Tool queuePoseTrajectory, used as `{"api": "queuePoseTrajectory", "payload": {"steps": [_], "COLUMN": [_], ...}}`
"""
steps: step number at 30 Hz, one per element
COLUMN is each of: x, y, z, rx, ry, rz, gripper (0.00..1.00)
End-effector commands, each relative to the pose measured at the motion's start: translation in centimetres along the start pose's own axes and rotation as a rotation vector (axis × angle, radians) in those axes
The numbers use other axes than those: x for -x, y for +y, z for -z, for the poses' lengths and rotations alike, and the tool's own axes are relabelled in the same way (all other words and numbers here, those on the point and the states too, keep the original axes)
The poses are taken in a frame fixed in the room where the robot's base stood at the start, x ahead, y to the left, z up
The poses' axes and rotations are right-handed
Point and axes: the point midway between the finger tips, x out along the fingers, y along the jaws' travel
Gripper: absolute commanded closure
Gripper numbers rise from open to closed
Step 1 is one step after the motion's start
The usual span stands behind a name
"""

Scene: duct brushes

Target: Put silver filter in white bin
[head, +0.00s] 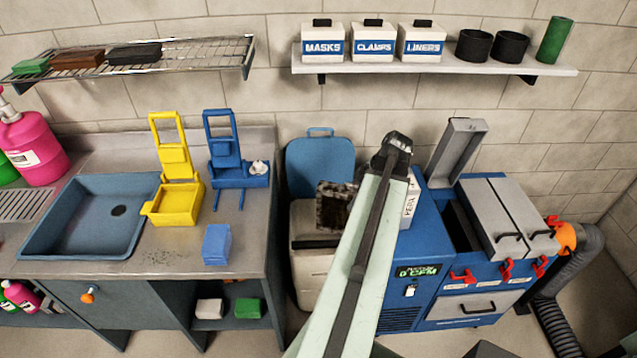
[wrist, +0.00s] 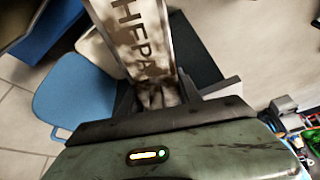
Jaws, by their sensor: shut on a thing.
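The silver filter (wrist: 142,35) has a grey frame, a soiled face and HEPA lettering. In the wrist view my gripper (wrist: 165,95) is shut on its lower end. In the head view a brown-stained pleated part (head: 334,206) shows left of my arm and a white HEPA-lettered panel (head: 411,200) right of it; my arm hides what lies between. The white bin (head: 304,272) stands between the counter and the blue machine, its blue lid (head: 320,163) raised. The stained part appears over the bin's right side; its height above the rim is unclear. My fingertips are hidden in the head view.
The blue machine (head: 405,268) stands right of the bin, with a grey flap (head: 458,150) raised and a dark opening. The sink counter (head: 250,190) is left, holding a yellow caddy (head: 174,205) and blue sponge block (head: 217,245). A wall shelf (head: 545,70) is above.

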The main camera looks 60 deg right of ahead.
Motion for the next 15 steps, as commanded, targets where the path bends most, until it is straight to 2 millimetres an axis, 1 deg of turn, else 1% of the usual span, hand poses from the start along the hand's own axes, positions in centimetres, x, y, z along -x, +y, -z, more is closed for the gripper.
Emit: {"api": "queuePoseTrajectory", "payload": {"steps": [1,6,11,14,15], "x": [-1.0,-3.4,-6.2,-8.2,-9.3], "y": [1.0,3.9,6.6,8.8,9.9], "z": [0.0,0.7,1.6,1.9,2.1], "rx": [0.001,-0.003,0.041,0.071,0.085], "ry": [0.0,-0.002,-0.003,-0.004,-0.004], "rz": [0.0,-0.001,0.017,0.029,0.034], "gripper": [1.0,1.0,1.0,1.0,1.0]}}
